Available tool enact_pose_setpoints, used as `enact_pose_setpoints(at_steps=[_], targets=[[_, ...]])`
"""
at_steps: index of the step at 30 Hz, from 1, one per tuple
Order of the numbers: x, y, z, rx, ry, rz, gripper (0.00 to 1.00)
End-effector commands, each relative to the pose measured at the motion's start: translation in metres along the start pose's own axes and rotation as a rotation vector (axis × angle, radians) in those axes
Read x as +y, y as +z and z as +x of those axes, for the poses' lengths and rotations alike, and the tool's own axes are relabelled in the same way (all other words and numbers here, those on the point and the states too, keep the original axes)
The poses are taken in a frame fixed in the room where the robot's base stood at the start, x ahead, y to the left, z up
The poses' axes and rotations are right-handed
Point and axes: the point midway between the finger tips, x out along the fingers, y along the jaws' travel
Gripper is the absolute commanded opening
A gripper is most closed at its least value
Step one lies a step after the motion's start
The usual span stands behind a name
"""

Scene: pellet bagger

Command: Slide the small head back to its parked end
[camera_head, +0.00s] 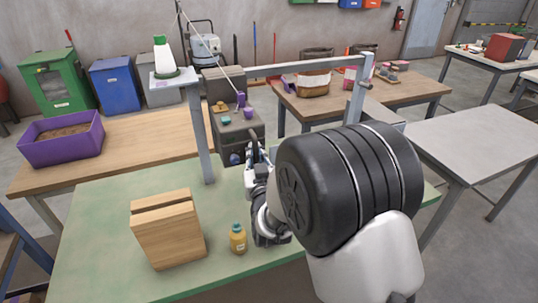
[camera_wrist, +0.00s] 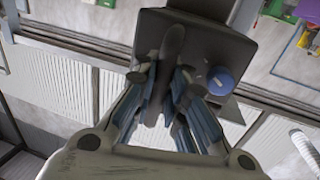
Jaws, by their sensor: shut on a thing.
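The small head is a dark grey box (camera_head: 228,133) below the gantry beam (camera_head: 290,67), close to the beam's left post. In the wrist view the dark box (camera_wrist: 212,48) fills the top middle, with a dark upright handle (camera_wrist: 172,42) and a round blue knob (camera_wrist: 221,81) on its right. My gripper (camera_head: 256,157) reaches the front of the head, and in the wrist view its fingers (camera_wrist: 166,78) are closed around the lower part of the handle.
A wooden block (camera_head: 167,232) and a small yellow bottle (camera_head: 238,239) stand on the green table (camera_head: 95,230), left of my arm. A purple bin (camera_head: 62,148) sits on the wooden bench behind.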

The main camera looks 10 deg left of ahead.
Motion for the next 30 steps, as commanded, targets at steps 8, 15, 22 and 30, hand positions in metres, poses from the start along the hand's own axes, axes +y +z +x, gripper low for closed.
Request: enact_pose_setpoints(at_steps=[8, 15, 22, 30], targets=[[0.002, 0.002, -0.001, -0.006, 0.003, 0.000, 0.11], [0.002, 0.001, -0.001, -0.005, 0.003, 0.000, 0.20], [0.001, 0.001, -0.002, -0.004, 0.002, 0.000, 0.20], [0.001, 0.001, -0.043, -0.006, 0.002, -0.001, 0.20]])
